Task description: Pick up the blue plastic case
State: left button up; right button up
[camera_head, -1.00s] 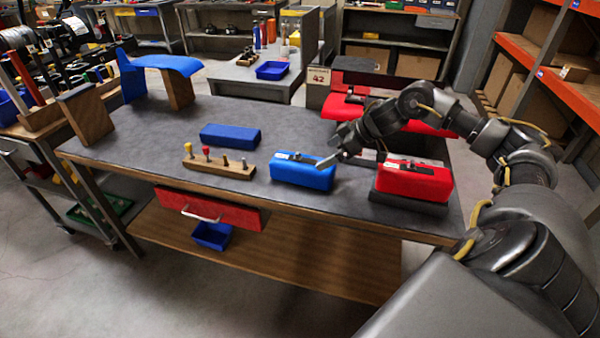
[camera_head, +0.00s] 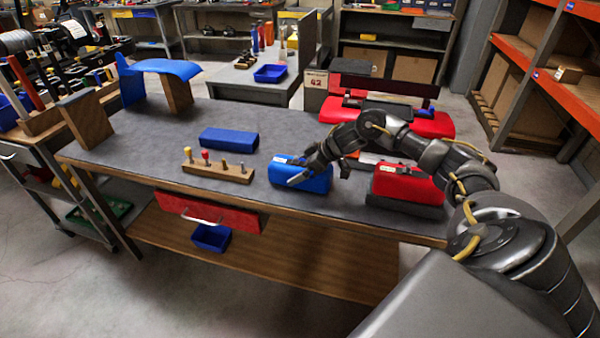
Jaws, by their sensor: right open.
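The blue plastic case (camera_head: 284,169) sits on the dark top of the workbench, right of the middle. My right gripper (camera_head: 318,174) is at its right part, open, with one finger in front of the case's upper face and another dark finger near its right end. The hand hides part of the case's top and right side. I cannot tell whether the fingers touch it. My left gripper is not in view.
A red case (camera_head: 400,184) on a dark base stands close to the right. A blue block (camera_head: 229,138) and a wooden peg holder (camera_head: 218,172) lie to the left. The bench's left middle is clear. A blue curved part (camera_head: 165,69) stands at the back left.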

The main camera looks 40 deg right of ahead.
aim_at(297, 158)
jog(key=shift+a+f, duration=0.1)
jog(key=shift+w, duration=0.1)
jog(key=c, duration=1.2)
jog(key=shift+r+p, duration=0.55)
jog(key=shift+p, duration=0.05)
notch_tip(297, 158, up, 4)
jog(key=p, duration=0.4)
jog(key=shift+f+p, duration=0.25)
jog(key=shift+p, duration=0.1)
jog(key=s+r+p, duration=0.2)
jog(key=p, duration=0.1)
jog(key=s+a+r+p, duration=0.1)
jog(key=s+r+p, duration=0.1)
jog(key=p, duration=0.2)
jog(key=shift+a+r, duration=0.15)
jog(key=shift+r, duration=0.2)
jog(key=shift+s+a+r+p, duration=0.6)
jog(key=shift+s+r+p, duration=0.05)
jog(key=shift+s+p, duration=0.9)
jog(key=shift+s+a+r+p, duration=0.6)
jog(key=shift+s+a+p, duration=0.05)
jog(key=shift+s+p, duration=0.85)
jog(key=shift+s+a+r+p, duration=0.6)
jog(key=shift+s+r+p, duration=0.05)
jog(key=shift+s+p, duration=0.9)
